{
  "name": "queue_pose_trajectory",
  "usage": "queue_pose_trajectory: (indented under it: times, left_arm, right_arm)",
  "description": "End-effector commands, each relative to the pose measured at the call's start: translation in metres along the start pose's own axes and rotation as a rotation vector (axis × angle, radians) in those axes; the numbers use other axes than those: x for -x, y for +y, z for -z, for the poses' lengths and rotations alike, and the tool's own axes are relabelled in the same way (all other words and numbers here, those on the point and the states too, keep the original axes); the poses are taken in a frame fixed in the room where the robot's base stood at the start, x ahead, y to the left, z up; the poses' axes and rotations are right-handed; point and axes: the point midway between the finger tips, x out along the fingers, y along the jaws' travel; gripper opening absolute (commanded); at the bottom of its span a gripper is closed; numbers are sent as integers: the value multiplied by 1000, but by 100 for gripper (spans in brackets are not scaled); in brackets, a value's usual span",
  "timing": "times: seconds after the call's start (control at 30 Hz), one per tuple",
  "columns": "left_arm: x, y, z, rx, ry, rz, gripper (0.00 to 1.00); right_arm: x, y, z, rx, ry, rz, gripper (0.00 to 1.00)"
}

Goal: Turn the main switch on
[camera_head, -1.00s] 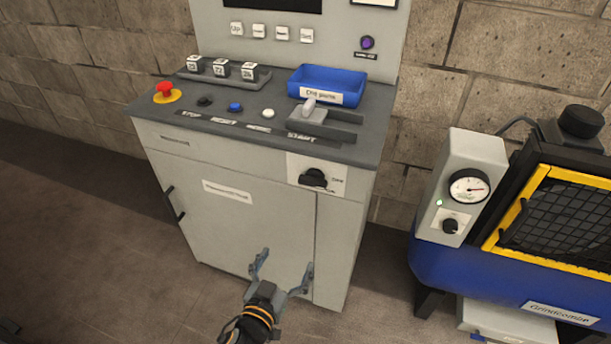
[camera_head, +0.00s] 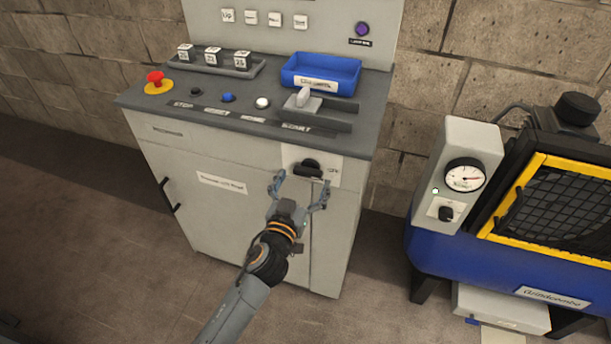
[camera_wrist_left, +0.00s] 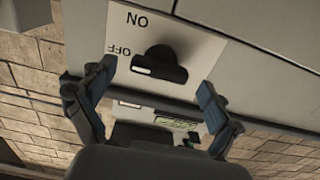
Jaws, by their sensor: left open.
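The main switch is a black rotary knob (camera_head: 309,169) on a white plate (camera_head: 327,177) at the upper right of the grey cabinet's front. In the left wrist view the knob (camera_wrist_left: 160,65) shows a white mark at its end beside the word OFF, with ON printed farther along the plate; the lettering appears upside down. My left gripper (camera_head: 300,190) is open just in front of the knob. In the wrist view its fingers (camera_wrist_left: 158,100) stand on either side of the knob, apart from it. My right gripper is not in view.
The console top (camera_head: 180,113) carries a red emergency stop (camera_head: 156,80), several buttons, a lever (camera_head: 302,98) and a blue bin (camera_head: 320,72). A blue machine (camera_head: 480,262) with a gauge stands to the right. Floor between them is clear.

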Motion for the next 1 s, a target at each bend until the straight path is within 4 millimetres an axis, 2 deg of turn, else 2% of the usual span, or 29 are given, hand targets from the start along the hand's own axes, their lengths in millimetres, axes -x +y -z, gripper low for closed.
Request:
queue_pose_trajectory:
  times: [0.17,0.43,0.47,0.7,0.73,1.0]
  left_arm:
    - [-13,0,0,0,0,-1,91]
    - [-14,0,0,1,0,-1,91]
    - [-14,0,0,1,0,-1,89]
    - [-14,0,0,1,0,-1,40]
    - [-14,0,0,1,0,-1,36]
    - [-14,0,0,-17,0,-1,36]
  right_arm:
    - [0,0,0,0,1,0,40]
    - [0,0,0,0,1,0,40]
    - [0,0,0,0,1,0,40]
    - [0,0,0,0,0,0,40]
    - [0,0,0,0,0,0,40]
    - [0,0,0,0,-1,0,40]
